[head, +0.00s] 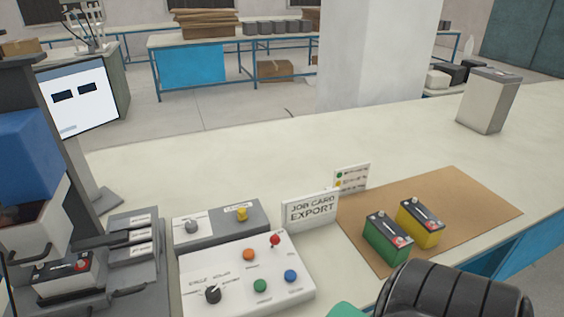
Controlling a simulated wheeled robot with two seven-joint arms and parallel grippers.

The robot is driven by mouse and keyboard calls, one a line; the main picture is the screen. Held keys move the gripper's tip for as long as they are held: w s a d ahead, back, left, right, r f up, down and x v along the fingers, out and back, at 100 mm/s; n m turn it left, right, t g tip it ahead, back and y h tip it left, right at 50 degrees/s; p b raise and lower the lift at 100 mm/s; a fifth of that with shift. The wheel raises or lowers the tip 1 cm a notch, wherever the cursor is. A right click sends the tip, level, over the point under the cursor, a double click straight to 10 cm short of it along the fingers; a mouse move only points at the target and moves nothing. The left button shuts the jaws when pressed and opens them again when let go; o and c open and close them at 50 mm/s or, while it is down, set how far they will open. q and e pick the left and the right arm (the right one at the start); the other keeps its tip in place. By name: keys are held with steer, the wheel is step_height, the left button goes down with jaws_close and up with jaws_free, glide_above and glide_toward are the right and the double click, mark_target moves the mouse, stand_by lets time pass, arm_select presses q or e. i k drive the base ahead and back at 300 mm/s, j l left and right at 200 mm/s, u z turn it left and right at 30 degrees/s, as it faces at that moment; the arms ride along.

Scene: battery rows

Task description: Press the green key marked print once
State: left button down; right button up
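A white control panel (230,262) lies on the near part of the bench. A round green key (260,285) sits at its lower middle, with a blue key (291,276) to its right and an orange key (249,254) above it. The small print beside the keys is too small to read. A sign reading "JOB CARD EXPORT" (310,209) stands behind the panel.
Green (385,245) and yellow (420,226) batteries stand on a brown mat (470,200). A grey box (255,215) with knobs is behind the panel. A black ribbed form (455,292) covers the lower right. The bench beyond is mostly clear.

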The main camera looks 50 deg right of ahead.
mark_target(260, 286)
steer(key=z, duration=1.3)
